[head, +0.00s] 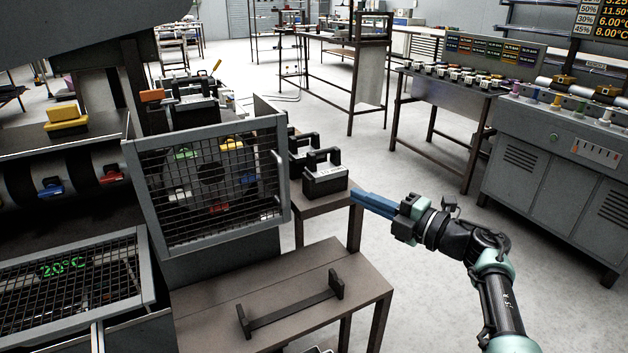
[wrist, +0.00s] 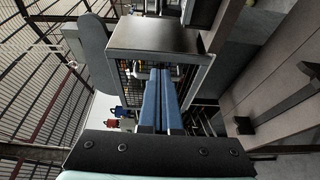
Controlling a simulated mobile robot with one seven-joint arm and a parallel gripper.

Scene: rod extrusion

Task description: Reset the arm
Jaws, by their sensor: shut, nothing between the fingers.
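My gripper (head: 372,204) is at the end of my arm, at the centre right of the head view. Its two long blue fingers lie together, shut with nothing between them. They point left toward the small table with the black-handled boxes. In the wrist view the blue fingers (wrist: 159,100) run side by side toward the mesh cage. My arm reaches up from the lower right of the head view, bent at the elbow, in free air.
The mesh cage (head: 205,188) of the machine stands left of my gripper. A black-handled box (head: 324,180) sits close to the fingertips. A low table (head: 215,307) with a dark bar (head: 292,308) is below left. Open floor (head: 425,230) lies behind my arm; a grey cabinet (head: 545,165) stands right.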

